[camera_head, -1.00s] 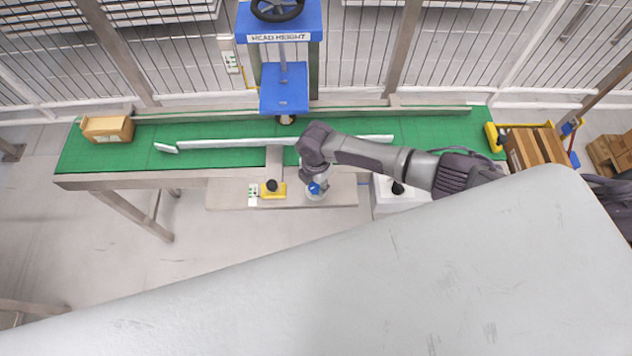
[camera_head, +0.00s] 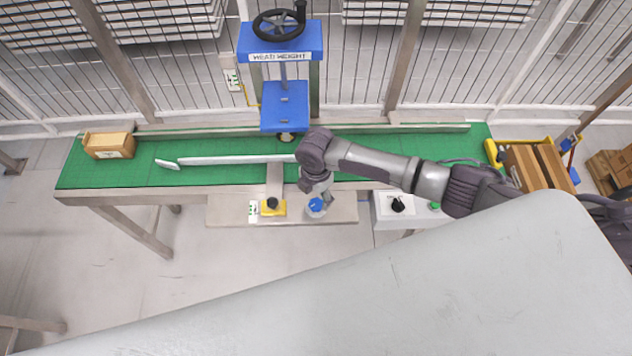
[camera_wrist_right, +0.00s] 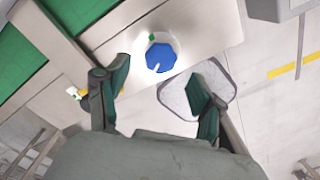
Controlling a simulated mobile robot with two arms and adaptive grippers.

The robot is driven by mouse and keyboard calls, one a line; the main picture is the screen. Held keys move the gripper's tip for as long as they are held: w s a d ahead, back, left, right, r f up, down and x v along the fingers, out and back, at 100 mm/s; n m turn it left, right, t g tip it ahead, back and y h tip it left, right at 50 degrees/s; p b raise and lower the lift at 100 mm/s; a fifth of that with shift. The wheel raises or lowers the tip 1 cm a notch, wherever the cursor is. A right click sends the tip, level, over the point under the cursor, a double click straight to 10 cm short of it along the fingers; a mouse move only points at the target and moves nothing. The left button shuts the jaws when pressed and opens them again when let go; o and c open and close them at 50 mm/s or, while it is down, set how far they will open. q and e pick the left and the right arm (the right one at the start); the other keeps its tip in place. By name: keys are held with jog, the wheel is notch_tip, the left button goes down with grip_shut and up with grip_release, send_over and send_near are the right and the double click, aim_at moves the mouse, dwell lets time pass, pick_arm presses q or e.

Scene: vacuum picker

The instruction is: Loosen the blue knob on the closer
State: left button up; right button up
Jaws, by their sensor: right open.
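The blue knob (camera_head: 316,205) sits on a round light base on the metal shelf at the front of the closer. It also shows in the right wrist view (camera_wrist_right: 160,57), with a white pointer mark and a small green mark beside its rim. My right gripper (camera_head: 328,199) is just above and beside the knob in the head view. In the right wrist view the gripper (camera_wrist_right: 158,88) is open, its two green-padded fingers apart with nothing between them. The knob lies beyond the fingertips there, untouched. My left gripper is not in view.
A yellow block with a black knob (camera_head: 272,205) stands left of the blue knob. A white control box (camera_head: 397,207) with a black switch stands to the right. The blue press head (camera_head: 285,105) rises behind over the green conveyor (camera_head: 225,175), which carries a cardboard box (camera_head: 108,146).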

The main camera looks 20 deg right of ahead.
aim_at(316, 203)
notch_tip(316, 203, up, 8)
jog(key=shift+f, duration=0.1)
dwell(0.6)
